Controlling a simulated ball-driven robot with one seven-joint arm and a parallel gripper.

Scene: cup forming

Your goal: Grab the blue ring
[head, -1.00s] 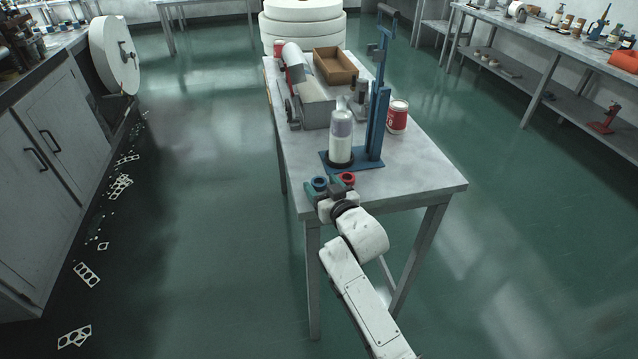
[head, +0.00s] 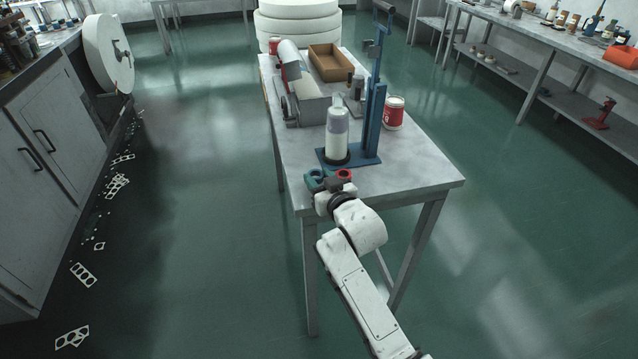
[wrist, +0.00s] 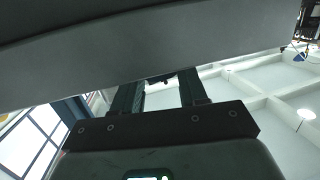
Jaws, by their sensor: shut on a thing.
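The blue ring (head: 313,178) is a small blue-green piece at the near edge of the grey table (head: 420,178). A red ring (head: 344,175) sits just to its right. My gripper (head: 326,184) reaches over this edge from the front, with its dark fingers against the blue-green piece. The gripper appears shut on the blue ring, though the contact is small and partly hidden. In the wrist view, my gripper's two dark fingers (wrist: 158,92) stand apart. A large grey surface (wrist: 140,45) crosses in front of their tips and hides most of what lies between them.
Behind the rings, a blue lever press (head: 374,125) stands beside a pale cylinder (head: 337,140). A red and white can (head: 395,113) is to the right. A grey machine (head: 303,100) and a brown tray (head: 330,62) stand farther back. The table's front right is clear.

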